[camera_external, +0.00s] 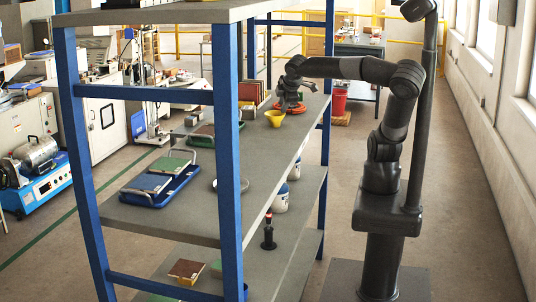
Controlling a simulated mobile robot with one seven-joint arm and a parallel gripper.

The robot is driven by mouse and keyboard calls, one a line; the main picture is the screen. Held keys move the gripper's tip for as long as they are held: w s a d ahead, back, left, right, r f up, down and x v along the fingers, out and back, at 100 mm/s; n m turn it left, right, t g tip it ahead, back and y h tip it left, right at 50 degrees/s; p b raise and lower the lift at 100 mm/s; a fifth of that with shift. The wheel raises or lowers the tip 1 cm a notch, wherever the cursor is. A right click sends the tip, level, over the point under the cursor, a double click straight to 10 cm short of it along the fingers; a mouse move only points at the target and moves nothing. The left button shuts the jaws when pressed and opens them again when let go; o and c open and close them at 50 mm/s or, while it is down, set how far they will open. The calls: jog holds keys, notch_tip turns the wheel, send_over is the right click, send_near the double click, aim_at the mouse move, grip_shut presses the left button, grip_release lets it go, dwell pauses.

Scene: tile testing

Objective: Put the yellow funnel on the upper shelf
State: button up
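The yellow funnel (275,118) is on the middle level of the blue-framed shelf rack, near its right edge. It looks upright with its wide mouth up. My gripper (285,108) is just above and beside the funnel, reaching in from the right. The fingers are small and dark here, so I cannot tell whether they are open or touching the funnel. The upper shelf (160,14) is the grey board at the top of the rack; only part of it shows at the frame's top. The middle shelf (225,205) is grey.
An orange-red round item (292,108) lies close behind the funnel. Brown tiles (252,92) stand behind. A blue tray with tiles (160,186) and a round dish (230,184) lie nearer. Blue posts (227,150) frame the rack. White jars (281,198) stand below.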

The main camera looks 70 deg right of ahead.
jog(key=v, duration=0.3)
jog(key=shift+s+a+r, duration=0.1)
jog(key=shift+r, duration=0.1)
